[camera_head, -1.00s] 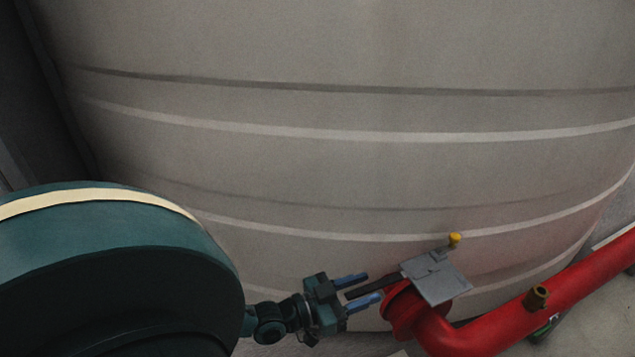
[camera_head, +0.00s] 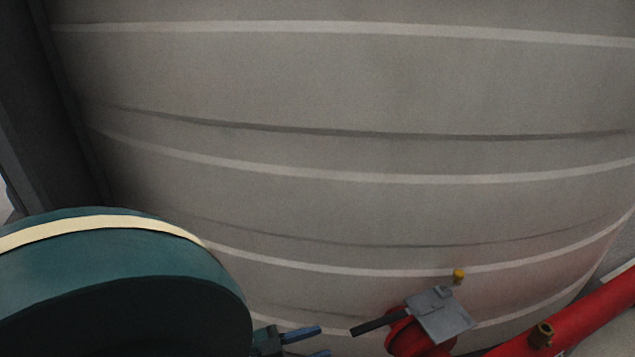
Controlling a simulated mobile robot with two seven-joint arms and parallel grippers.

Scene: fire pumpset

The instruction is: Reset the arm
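My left gripper (camera_head: 304,343) shows at the bottom edge, left of the valve. Its two blue-tipped fingers are spread apart with nothing between them, and the lower finger is partly cut off by the frame. The valve handle (camera_head: 373,325), a dark bar, points left from a grey plate (camera_head: 440,314) and lies apart from the fingertips. A large teal arm link of mine fills the lower left. My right gripper is not in view.
A large grey ribbed tank (camera_head: 330,100) fills most of the view behind the valve. A red flange (camera_head: 408,339) and red pipe (camera_head: 590,312) with a brass fitting (camera_head: 542,335) lie at lower right. A small yellow cap (camera_head: 459,275) stands above the plate.

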